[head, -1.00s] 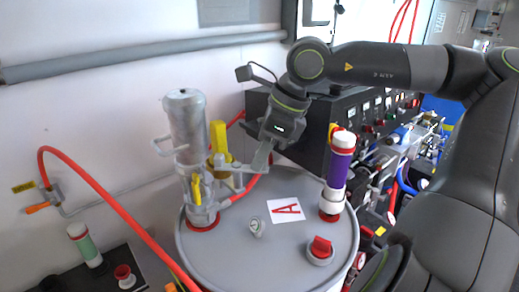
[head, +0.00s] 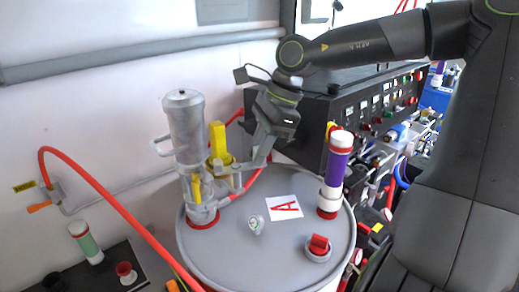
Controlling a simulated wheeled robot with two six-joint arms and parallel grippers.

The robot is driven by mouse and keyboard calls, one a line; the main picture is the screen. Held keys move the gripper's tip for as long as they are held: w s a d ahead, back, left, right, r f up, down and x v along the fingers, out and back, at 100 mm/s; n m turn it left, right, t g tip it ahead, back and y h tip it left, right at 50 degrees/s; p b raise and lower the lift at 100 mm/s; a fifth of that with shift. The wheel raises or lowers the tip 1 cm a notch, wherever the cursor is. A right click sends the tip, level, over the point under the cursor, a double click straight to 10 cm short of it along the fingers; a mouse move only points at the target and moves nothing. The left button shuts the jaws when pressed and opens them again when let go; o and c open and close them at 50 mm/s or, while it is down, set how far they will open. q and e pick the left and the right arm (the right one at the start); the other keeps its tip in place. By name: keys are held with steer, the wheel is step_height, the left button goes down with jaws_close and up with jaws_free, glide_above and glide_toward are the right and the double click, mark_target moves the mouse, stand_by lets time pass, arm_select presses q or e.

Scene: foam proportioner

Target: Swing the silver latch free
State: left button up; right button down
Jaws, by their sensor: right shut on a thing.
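A grey drum lid (head: 280,235) carries a silver cylinder assembly (head: 185,130) with yellow handles at its left. The silver latch (head: 237,183) appears as a light grey arm reaching right from the base of this assembly. My right gripper (head: 257,160) points down and left from above the lid and is shut on the latch's right end. The exact contact between the fingers and the latch is small and hard to make out. My left gripper is not in view.
A purple-and-white cylinder (head: 337,165) stands on the lid's right side, with a red knob (head: 318,244) in front. A small gauge (head: 255,224) and an "A" label (head: 284,207) lie between. A red hose (head: 110,205) crosses at left. A black control panel (head: 350,115) stands behind.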

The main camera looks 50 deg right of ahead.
stand_by(0.3)
steer(key=c, duration=1.2)
jaws_free()
steer(key=shift+c, duration=0.2)
steer(key=shift+r, duration=0.15)
steer(key=b+v, duration=0.1)
steer(key=v, duration=1.6)
steer(key=shift+r, duration=0.1)
